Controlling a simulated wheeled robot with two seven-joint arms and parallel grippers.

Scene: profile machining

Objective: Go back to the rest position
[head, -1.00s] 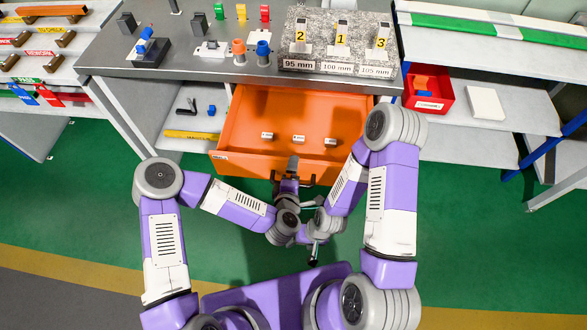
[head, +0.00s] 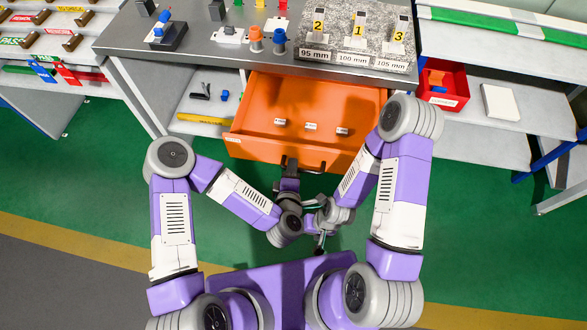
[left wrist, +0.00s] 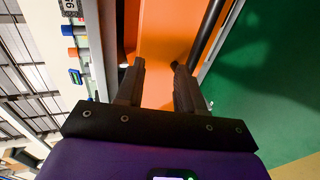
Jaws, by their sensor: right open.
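My left gripper (head: 289,163) is at the front of the open orange drawer (head: 262,147), near its dark handle (head: 318,171). In the left wrist view my left gripper (left wrist: 157,66) has its two fingers apart with nothing between them. The orange drawer front (left wrist: 160,40) and the dark handle bar (left wrist: 209,30) lie beyond the fingertips. I cannot tell whether a finger touches the handle. My right gripper (head: 320,243) is lower, in front of my base, pointing down. It is open and looks empty. Both arms are bent inward, with the forearms close together.
The grey workbench (head: 180,60) above holds a granite block (head: 345,45) with numbered gauges. A red bin (head: 443,85) stands on the right shelf.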

